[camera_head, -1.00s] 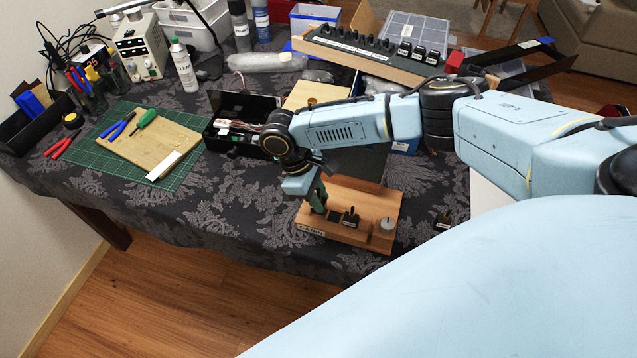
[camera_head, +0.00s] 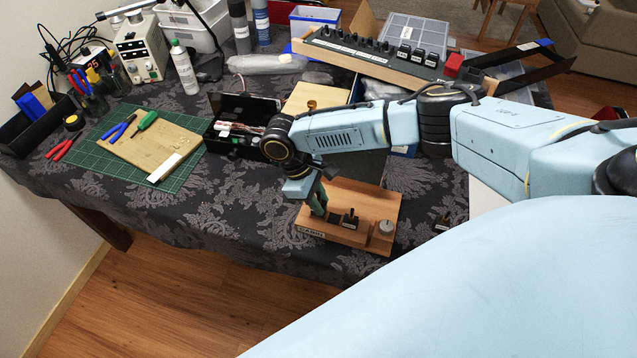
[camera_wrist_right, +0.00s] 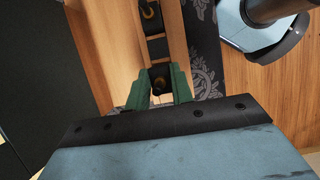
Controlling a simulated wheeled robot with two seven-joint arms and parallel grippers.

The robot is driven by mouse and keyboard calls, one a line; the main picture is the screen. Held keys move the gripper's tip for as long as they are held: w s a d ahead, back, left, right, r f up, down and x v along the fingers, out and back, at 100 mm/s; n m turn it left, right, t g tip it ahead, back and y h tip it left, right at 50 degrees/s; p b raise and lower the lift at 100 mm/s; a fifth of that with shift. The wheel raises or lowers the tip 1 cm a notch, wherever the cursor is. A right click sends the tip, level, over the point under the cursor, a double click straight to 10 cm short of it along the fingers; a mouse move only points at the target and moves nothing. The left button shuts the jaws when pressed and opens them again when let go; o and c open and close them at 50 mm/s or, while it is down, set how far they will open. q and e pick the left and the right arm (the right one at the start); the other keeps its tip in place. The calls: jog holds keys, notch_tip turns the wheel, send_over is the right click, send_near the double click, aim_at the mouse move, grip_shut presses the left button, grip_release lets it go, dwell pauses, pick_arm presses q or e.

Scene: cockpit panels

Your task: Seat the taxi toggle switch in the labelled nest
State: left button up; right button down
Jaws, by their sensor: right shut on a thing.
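A wooden panel block (camera_head: 366,195) with a label on its front edge lies near the table's front edge. My right gripper (camera_head: 319,203) points down at the block's left end, its green fingers shut. In the right wrist view the fingers (camera_wrist_right: 160,88) hold a small dark toggle switch (camera_wrist_right: 158,78), mostly hidden between them. Whether it touches the block or is seated, I cannot tell. A dark square nest (camera_wrist_right: 157,48) lies beside it, and another toggle switch (camera_head: 350,218) stands further along the block. My left gripper is not in view.
A round grey knob (camera_head: 386,227) stands at the block's right end. Another small switch (camera_head: 443,222) sits on the dark cloth to the right. An open black box (camera_head: 235,125) is behind left; a long switch panel (camera_head: 380,52) is at the back.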

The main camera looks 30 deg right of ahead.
jog(key=shift+f+b, duration=0.5)
jog(key=shift+f, duration=0.9)
jog(key=c, duration=1.1)
grip_release()
jog(key=shift+c, duration=0.2)
jog(key=p+v, duration=0.1)
jog(key=v, duration=1.2)
jog(key=shift+r, duration=0.15)
jog(key=shift+a, duration=0.1)
